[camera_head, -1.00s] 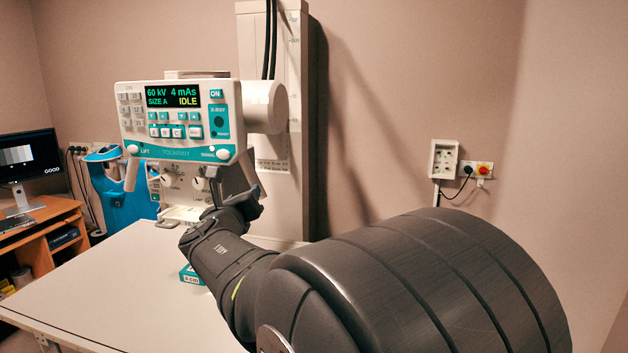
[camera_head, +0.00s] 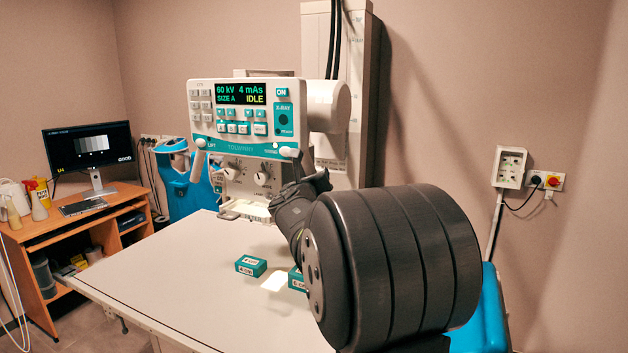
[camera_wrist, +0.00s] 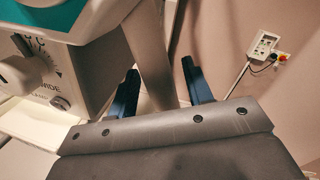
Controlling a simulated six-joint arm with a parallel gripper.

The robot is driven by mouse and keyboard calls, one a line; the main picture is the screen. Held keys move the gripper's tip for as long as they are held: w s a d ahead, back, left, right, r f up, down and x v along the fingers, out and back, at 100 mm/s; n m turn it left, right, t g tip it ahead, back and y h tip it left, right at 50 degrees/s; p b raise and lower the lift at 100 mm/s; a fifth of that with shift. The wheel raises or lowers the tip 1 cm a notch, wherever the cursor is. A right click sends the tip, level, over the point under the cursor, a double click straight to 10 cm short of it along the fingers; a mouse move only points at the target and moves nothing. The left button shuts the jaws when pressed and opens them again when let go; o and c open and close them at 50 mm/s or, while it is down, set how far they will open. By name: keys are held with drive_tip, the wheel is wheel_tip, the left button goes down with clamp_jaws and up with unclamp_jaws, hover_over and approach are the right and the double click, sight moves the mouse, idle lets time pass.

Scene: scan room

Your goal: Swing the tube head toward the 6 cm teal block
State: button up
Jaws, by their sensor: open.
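The tube head (camera_head: 240,122) hangs over the table, its white and teal panel reading IDLE. A pale handle (camera_head: 297,170) hangs below its right end. A teal block (camera_head: 299,281), apparently labelled 6 cm, is partly hidden behind my arm. Another teal block (camera_head: 251,266) with a hard-to-read label sits to its left. A bright patch (camera_head: 273,283) lies on the table between them. My gripper (camera_wrist: 160,67) is open beside the tube head's right end. A pale grey bar (camera_wrist: 149,50) shows between its fingers in the wrist view; contact cannot be told.
The white table (camera_head: 170,268) is mostly bare at left. A wooden desk (camera_head: 85,225) with a monitor (camera_head: 88,147) stands at far left. The wall column (camera_head: 352,100) rises behind the tube head.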

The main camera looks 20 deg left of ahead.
clamp_jaws()
drive_tip(key=shift+n, duration=0.9)
drive_tip(key=shift+d+r, duration=0.7)
drive_tip(key=shift+r, duration=0.2)
drive_tip(key=shift+d+r, duration=0.65)
drive_tip(key=shift+r, duration=0.2)
unclamp_jaws()
drive_tip(key=v, duration=1.7)
drive_tip(key=shift+s+r, duration=0.25)
drive_tip(key=shift+w+a, duration=0.1)
drive_tip(key=shift+w, duration=0.05)
